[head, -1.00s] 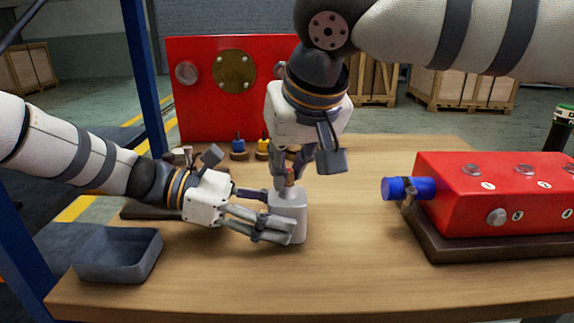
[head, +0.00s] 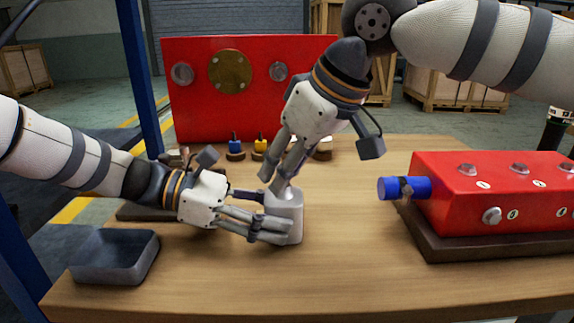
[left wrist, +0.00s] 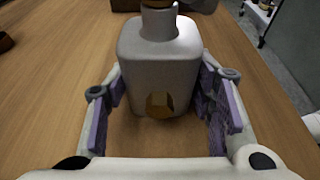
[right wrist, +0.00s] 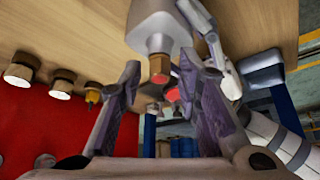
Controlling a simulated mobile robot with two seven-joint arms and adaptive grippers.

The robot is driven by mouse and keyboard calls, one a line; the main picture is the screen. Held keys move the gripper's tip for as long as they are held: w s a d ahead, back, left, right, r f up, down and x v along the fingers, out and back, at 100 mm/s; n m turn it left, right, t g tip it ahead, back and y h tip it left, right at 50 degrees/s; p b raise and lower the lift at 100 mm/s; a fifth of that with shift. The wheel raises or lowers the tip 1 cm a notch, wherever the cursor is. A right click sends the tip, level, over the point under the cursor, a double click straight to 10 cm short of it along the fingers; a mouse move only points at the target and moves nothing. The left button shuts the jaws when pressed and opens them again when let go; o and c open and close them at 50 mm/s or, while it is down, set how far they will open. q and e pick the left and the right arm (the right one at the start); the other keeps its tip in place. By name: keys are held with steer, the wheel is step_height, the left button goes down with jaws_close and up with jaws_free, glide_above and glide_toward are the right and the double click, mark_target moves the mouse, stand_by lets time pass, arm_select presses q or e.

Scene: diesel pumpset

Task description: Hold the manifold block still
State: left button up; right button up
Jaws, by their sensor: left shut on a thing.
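The manifold block, as I take it, is the pale grey block (head: 284,213) with a round neck, upright on the wooden table. My left gripper (head: 285,232) is shut on its lower part from the left. In the left wrist view the block (left wrist: 160,60) sits between the two fingers, a brass hex plug (left wrist: 160,105) on its near face. My right gripper (head: 275,184) is tilted above the block's top, its fingers apart. In the right wrist view a red-ended brass fitting (right wrist: 159,68) on the neck shows between the fingertips; I cannot tell whether they touch it.
A red box (head: 490,185) with a blue cylinder (head: 404,188) stands right on a dark base. A grey tray (head: 115,257) lies front left. Blue (head: 235,147) and yellow (head: 260,146) parts stand before a red panel (head: 210,105). The table's front middle is clear.

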steer(key=m, duration=0.1)
steer(key=m+t+h, duration=0.1)
steer(key=m, duration=0.1)
steer(key=m+h, duration=0.1)
steer(key=m, duration=0.1)
steer(key=shift+a+r+t, duration=0.1)
steer(key=shift+a+t, duration=0.15)
steer(key=shift+t, duration=0.05)
steer(key=m+h, duration=0.1)
steer(key=m, duration=0.1)
steer(key=m+h, duration=0.1)
steer(key=m, duration=0.2)
steer(key=shift+s+a+h, duration=0.1)
steer(key=shift+a+h, duration=0.05)
steer(key=shift+h, duration=0.25)
steer(key=shift+m+h, duration=0.5)
steer(key=shift+m, duration=0.6)
steer(key=m, duration=0.1)
steer(key=m+h, duration=0.1)
steer(key=m, duration=0.1)
steer(key=m+h, duration=0.1)
steer(key=shift+a+m, duration=0.25)
steer(key=shift+m, duration=0.05)
steer(key=shift+m+g+h, duration=0.4)
steer(key=shift+m+g, duration=0.2)
steer(key=shift+m, duration=0.1)
steer(key=shift+d, duration=0.1)
